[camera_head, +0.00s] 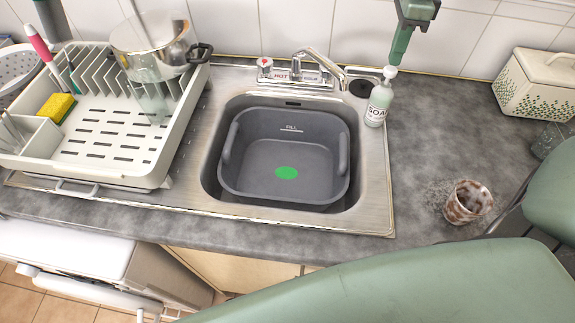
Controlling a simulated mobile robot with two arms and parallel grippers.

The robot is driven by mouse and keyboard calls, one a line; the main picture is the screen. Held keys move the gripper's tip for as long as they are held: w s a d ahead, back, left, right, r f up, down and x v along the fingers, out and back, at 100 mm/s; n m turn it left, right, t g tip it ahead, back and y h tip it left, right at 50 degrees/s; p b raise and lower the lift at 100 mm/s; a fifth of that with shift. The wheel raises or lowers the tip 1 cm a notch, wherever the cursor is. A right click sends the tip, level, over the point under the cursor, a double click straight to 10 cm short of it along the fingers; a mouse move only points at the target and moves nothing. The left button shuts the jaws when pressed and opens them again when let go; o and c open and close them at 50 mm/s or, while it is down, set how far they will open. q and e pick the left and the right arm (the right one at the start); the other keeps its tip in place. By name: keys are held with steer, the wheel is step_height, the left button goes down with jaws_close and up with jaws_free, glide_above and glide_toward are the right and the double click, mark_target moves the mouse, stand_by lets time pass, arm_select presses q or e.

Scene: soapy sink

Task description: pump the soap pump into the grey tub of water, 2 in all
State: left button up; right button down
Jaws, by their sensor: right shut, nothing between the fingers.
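The soap pump (378,105) is a pale green bottle with a "SOAP" label and a white pump head. It stands upright at the sink's back right corner, beside the tub. The grey tub (240,183) sits in the sink basin, with a "FILL" mark on its back wall and a bright green round patch on its floor. A water surface is hard to make out. My right gripper (395,60) is shut and empty, pointing down with its tips right at the pump head; I cannot tell whether they touch. My left gripper is out of view.
A chrome faucet (318,65) stands behind the tub, left of the pump. A dish rack (150,170) with a pot (150,50) and yellow sponge (56,107) is at left. A dirty cup (467,202) and a cream box (535,85) stand on the right counter.

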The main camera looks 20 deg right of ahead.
step_height(320, 180, up, 6)
steer(key=p, duration=0.3)
stand_by(0.3)
steer(key=shift+r, duration=0.1)
